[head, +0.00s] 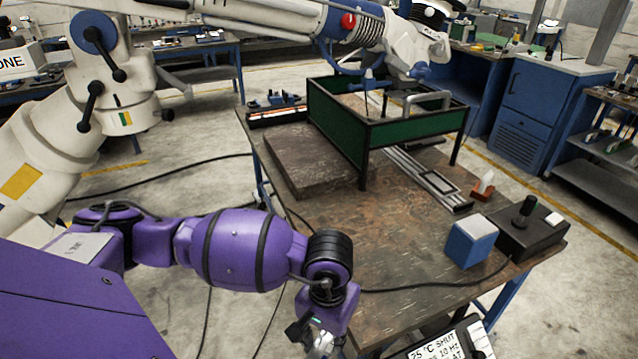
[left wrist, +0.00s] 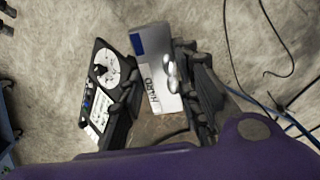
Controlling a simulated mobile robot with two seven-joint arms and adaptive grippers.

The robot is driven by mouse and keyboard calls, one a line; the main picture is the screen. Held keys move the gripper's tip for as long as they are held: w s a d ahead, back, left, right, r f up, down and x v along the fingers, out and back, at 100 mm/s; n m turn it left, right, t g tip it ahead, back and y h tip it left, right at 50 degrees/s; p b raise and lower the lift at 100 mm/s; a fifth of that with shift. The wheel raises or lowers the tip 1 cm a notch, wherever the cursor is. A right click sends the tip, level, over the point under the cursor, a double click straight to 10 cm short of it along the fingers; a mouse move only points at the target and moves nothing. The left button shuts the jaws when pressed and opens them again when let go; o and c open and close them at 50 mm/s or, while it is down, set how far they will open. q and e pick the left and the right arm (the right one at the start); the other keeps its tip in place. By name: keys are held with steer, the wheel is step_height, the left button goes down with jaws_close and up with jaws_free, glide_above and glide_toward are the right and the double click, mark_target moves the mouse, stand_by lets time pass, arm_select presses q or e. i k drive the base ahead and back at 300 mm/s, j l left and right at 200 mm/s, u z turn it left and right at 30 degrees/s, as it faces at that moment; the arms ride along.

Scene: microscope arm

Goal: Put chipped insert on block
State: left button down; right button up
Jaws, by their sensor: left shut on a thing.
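My left gripper (head: 318,335), on the purple arm, is low at the bottom of the head view, off the table's near left edge. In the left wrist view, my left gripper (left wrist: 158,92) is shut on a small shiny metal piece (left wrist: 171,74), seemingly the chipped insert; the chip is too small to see. A pale silver slab (left wrist: 155,60) with a blue patch and the label HARD shows behind the fingers, possibly the block. I cannot tell whether the piece touches it. A blue block with a pale top (head: 471,240) stands on the table's right side. My right gripper is out of view.
A green-walled frame (head: 340,133) stands on the table (head: 400,262) beneath a large white arm (head: 405,40). A black joystick box (head: 525,240) is at the right. A black-framed panel with a dial (left wrist: 103,75) is left of the fingers. The table's near middle is clear except a cable.

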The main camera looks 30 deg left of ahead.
mark_target(322, 169)
steer(key=i+j+z, duration=0.1)
steer(key=j+z, duration=0.2)
steer(key=j, duration=0.5)
steer(key=i+j+z, duration=0.15)
steer(key=j, duration=0.2)
steer(key=j+z, duration=0.15)
steer(key=j, duration=0.25)
steer(key=i, duration=0.05)
